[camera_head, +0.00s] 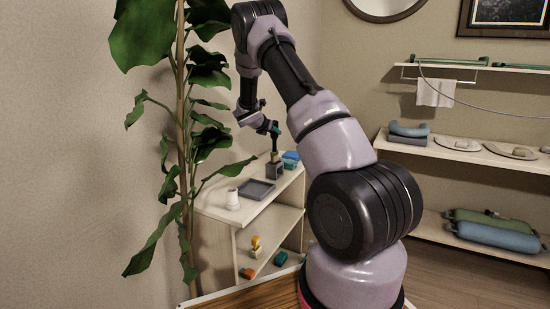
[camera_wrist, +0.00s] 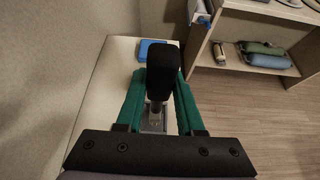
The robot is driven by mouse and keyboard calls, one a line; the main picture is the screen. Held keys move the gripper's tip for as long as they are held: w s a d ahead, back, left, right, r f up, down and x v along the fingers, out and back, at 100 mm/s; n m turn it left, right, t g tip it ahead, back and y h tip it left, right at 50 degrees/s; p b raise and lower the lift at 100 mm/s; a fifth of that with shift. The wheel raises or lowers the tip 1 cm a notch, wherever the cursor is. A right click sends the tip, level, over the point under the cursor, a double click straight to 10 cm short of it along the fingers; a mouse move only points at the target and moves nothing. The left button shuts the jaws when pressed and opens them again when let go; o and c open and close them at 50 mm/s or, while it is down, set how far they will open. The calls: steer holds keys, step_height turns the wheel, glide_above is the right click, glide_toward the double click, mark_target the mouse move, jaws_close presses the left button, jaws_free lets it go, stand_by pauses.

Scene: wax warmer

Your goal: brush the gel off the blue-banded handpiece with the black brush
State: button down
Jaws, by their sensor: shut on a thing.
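My gripper (camera_head: 271,129) is over the right end of the small cabinet's top. Its green fingers also show in the wrist view (camera_wrist: 160,76), shut on the black brush (camera_wrist: 162,62). In the head view the brush (camera_head: 275,143) is upright, its lighter lower end at a dark grey block-like holder (camera_head: 275,171). I cannot tell whether the brush is in the holder or just above it. The holder is partly hidden behind the brush in the wrist view (camera_wrist: 154,122). I cannot make out the blue-banded handpiece or any gel in either view.
A blue box (camera_head: 291,160) stands close behind the holder. A dark grey tray (camera_head: 257,190) and a white cup-like thing (camera_head: 233,200) are on the same cabinet top. A leafy plant (camera_head: 184,130) stands at the left. Wall shelves (camera_head: 462,150) are at the right.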

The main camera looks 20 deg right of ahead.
steer(key=shift+r, duration=0.15)
steer(key=shift+r, duration=2.35)
steer(key=c, duration=1.2)
jaws_free()
jaws_close()
steer(key=shift+s, duration=0.1)
